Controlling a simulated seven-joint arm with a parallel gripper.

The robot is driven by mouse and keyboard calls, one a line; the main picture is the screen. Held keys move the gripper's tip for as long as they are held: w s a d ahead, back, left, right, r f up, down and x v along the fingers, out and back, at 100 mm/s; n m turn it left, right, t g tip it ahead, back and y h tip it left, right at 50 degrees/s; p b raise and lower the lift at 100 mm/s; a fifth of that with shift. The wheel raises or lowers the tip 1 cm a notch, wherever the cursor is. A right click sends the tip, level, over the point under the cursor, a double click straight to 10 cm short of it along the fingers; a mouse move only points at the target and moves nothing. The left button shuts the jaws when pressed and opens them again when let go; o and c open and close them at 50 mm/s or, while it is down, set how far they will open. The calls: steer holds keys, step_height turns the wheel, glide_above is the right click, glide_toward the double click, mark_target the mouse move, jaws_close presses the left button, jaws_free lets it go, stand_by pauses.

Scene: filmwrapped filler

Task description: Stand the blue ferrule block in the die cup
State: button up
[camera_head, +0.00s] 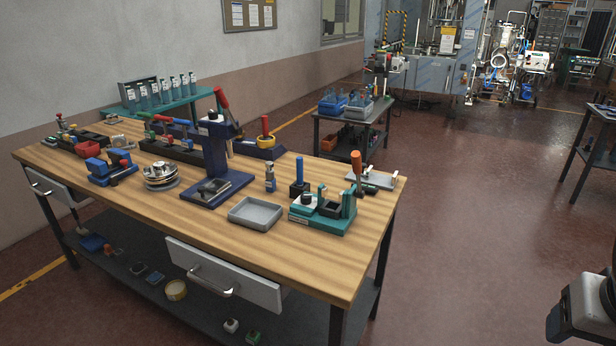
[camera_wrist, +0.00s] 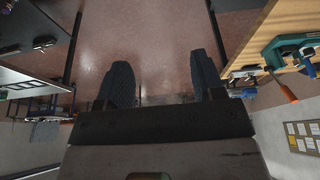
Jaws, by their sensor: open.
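A small upright blue and grey piece (camera_head: 270,178) stands on the wooden bench in the head view; it looks like the ferrule block. The green fixture (camera_head: 318,222) with an orange-handled lever is to its right, near the bench's right end. A dark square holder (camera_head: 330,208) on this fixture may be the die cup; its inside is too small to make out. My gripper (camera_wrist: 162,78) is open and empty in the wrist view, its two dark fingers wide apart above the floor. It is off the bench's right side, away from the block and fixture.
A grey tray (camera_head: 255,213) lies between the blue press (camera_head: 212,160) and the green fixture. A blue-handled tool (camera_head: 299,175) stands just behind the fixture. The bench's front right corner is bare. A trolley with bins (camera_head: 350,115) stands behind; open floor lies right of the bench.

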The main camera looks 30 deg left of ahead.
steer(key=w+a+r+n+t, duration=0.1)
steer(key=w+a+r, duration=0.3)
steer(key=w+r, duration=0.3)
steer(key=w+a+r+n, duration=0.1)
steer(key=w+a+r, duration=0.4)
steer(key=w, duration=0.4)
steer(key=w+a+n+y, duration=0.1)
steer(key=w+a+y, duration=0.1)
steer(key=w+a, duration=1.7)
steer(key=w+a+f+n, duration=0.1)
steer(key=w+a+f, duration=0.25)
steer(key=a, duration=0.45)
steer(key=w+a+f, duration=0.2)
steer(key=w+a, duration=0.2)
steer(key=a, duration=0.4)
steer(key=w+a+f+n, duration=0.1)
steer(key=w+a+f, duration=0.25)
steer(key=a, duration=0.45)
steer(key=a+f, duration=0.4)
steer(key=a, duration=0.4)
steer(key=w+a+f+n, duration=0.1)
steer(key=a+f, duration=0.4)
steer(key=a, duration=0.4)
steer(key=w+a+f+g, duration=0.1)
steer(key=a+f, duration=0.4)
steer(key=a, duration=0.3)
steer(key=shift+a+n+y, duration=0.3)
steer(key=shift+a+n, duration=0.1)
steer(key=shift+w, duration=0.1)
steer(key=shift+f, duration=0.15)
